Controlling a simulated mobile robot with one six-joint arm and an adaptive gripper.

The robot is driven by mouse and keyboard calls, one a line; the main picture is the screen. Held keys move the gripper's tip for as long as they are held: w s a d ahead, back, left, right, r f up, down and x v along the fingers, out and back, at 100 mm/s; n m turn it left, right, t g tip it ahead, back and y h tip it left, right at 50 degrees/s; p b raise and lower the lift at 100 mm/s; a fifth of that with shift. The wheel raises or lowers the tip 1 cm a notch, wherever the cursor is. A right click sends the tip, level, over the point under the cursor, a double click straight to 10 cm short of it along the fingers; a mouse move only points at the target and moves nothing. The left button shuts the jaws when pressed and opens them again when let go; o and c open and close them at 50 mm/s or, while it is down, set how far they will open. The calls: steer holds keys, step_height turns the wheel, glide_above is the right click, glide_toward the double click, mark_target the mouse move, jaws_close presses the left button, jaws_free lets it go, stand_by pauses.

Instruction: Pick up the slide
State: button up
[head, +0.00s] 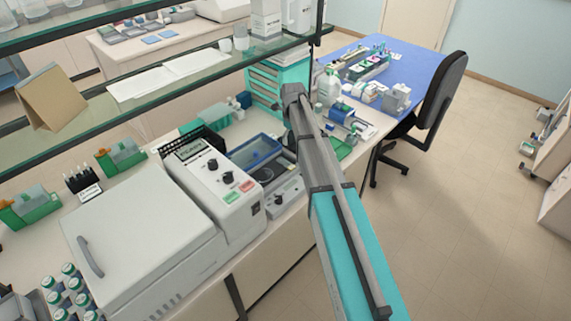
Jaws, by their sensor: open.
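I cannot make out a single slide for certain in the head view. Small pale and coloured pieces lie in a dark rack (370,66) on the blue-topped table, too small to tell what they are. My arm reaches up from the bottom right over the bench, and its far end is near the teal drawer unit (264,84). My gripper cannot be made out; the arm hides the spot behind it.
A white centrifuge-like machine (140,245) and a control box (212,185) fill the bench's left. A blue-rimmed bath (255,152) sits beside the arm. Glass shelves (60,125) overhang the bench. A black chair (440,95) stands right; floor (470,220) is clear.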

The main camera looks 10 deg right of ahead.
steer(key=shift+f, duration=0.1)
steer(key=b, duration=0.9)
glide_above(290, 166)
steer(key=f, duration=0.8)
steer(key=shift+d+f, duration=0.2)
steer(key=shift+d, duration=0.05)
steer(key=shift+f, duration=0.1)
steer(key=f+b, duration=0.3)
steer(key=shift+w+a+f, duration=0.1)
steer(key=shift+a+f, duration=0.1)
steer(key=shift+a, duration=0.05)
steer(key=shift+f+b, duration=0.85)
steer(key=shift+b, duration=0.1)
steer(key=shift+c, duration=0.3)
jaws_close()
steer(key=shift+r, duration=0.3)
